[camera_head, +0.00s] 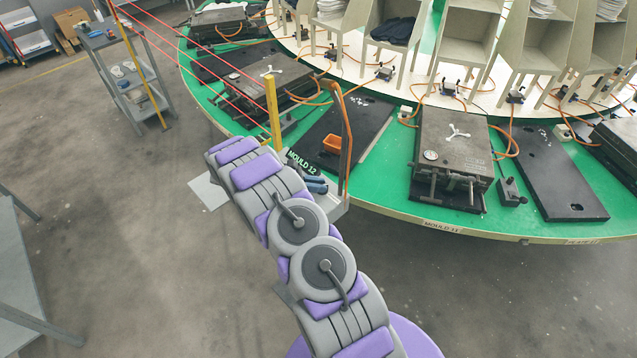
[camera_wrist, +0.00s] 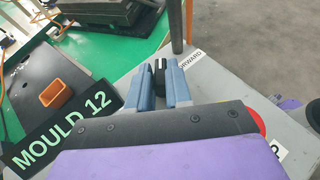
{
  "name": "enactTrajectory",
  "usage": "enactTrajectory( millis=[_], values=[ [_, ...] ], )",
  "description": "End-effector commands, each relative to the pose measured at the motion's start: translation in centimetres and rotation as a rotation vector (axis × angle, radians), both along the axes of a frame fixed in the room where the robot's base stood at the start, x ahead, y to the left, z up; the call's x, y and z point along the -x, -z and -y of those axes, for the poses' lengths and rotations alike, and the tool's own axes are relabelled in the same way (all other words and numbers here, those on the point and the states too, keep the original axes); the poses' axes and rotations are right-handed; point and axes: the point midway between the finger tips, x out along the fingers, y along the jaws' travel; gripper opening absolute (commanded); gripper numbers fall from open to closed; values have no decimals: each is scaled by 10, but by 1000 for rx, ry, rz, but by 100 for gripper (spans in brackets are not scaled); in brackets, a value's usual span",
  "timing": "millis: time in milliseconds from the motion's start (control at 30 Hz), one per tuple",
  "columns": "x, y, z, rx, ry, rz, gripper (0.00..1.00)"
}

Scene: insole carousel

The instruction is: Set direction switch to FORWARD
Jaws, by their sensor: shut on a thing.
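The direction switch is a black knob (camera_wrist: 158,69) on a grey control panel (camera_wrist: 215,85). My gripper (camera_wrist: 161,88) has its two blue fingers on either side of the knob, shut on it. In the head view, my gripper (camera_head: 316,185) is at the panel (camera_head: 335,206) by the carousel's edge; the knob does not show there.
A red part (camera_wrist: 260,118) on the panel is mostly hidden behind my gripper. A post (camera_wrist: 177,25) rises beside the knob. The "MOULD 12" sign (camera_wrist: 65,130) and an orange bin (camera_wrist: 55,94) are at left.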

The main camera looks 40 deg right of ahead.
Motion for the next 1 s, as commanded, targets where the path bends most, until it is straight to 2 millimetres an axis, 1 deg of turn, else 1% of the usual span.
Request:
enactTrajectory(
  millis=[133,400,867,900,1000],
  values=[
    [-5,0,0,-1,65,8,0],
    [-5,0,4,-2,170,2,0],
    [-4,-1,6,-3,200,4,0],
    [-4,-1,6,-3,200,4,18],
    [-3,-1,6,-2,201,2,28]
  ],
)
